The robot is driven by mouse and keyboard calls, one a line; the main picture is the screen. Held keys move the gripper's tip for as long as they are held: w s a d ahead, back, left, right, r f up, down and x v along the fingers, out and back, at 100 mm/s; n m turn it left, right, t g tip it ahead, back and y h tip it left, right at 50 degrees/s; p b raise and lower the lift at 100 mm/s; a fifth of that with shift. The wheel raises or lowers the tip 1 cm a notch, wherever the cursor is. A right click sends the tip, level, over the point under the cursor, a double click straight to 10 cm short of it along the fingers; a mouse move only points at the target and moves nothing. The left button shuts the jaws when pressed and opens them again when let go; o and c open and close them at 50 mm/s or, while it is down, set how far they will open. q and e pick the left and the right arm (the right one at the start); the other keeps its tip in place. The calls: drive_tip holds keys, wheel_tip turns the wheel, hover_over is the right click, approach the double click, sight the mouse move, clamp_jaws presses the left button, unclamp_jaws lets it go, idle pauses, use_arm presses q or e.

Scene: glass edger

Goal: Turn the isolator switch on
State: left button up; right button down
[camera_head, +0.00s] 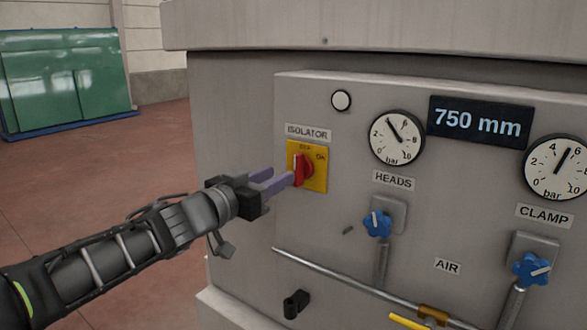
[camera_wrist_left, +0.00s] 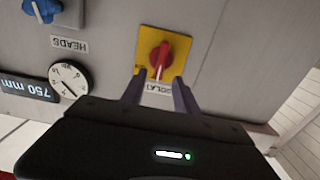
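The isolator switch is a red rotary handle (camera_head: 302,169) on a yellow plate (camera_head: 319,178), under the ISOLATOR label on the grey machine panel. The plate reads OFF at the top and ON at the right. The handle stands about upright, toward OFF. My left gripper (camera_head: 280,180) comes in from the left with its purple fingers at the handle. In the left wrist view, the fingers (camera_wrist_left: 158,88) are apart, one on each side of the lower part of the red handle (camera_wrist_left: 160,58). I cannot tell whether they touch it. My right gripper is not in view.
Right of the switch are the HEADS gauge (camera_head: 397,137), a blue HEADS knob (camera_head: 377,224), a 750 mm display (camera_head: 480,121) and a blue CLAMP knob (camera_head: 530,268). A metal pipe (camera_head: 345,275) runs below. Open floor lies left, with a green cabinet (camera_head: 65,80) behind.

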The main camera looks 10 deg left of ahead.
sight(295, 167)
use_arm(q)
drive_tip(key=x, duration=0.7)
drive_tip(key=shift+a, duration=0.1)
drive_tip(key=shift+c, duration=0.3)
clamp_jaws()
